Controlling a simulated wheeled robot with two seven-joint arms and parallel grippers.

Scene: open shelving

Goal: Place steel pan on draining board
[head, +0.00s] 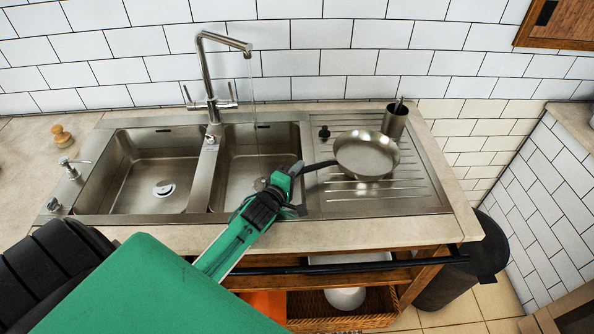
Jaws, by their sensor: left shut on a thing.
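The steel pan (367,153) is a round, shallow pan with a dark handle (320,166) pointing left. It is over the draining board (418,196), the ribbed steel area right of the sinks. I cannot tell whether its base touches the board. My left gripper (296,172) is shut on the end of the pan's handle, near the right edge of the right basin. My right gripper is not in view.
A steel cup (395,121) with a utensil stands at the board's back edge, close behind the pan. A small black item (324,133) is left of the pan. The tap (211,85) rises behind two basins, with water running into the right one (240,178).

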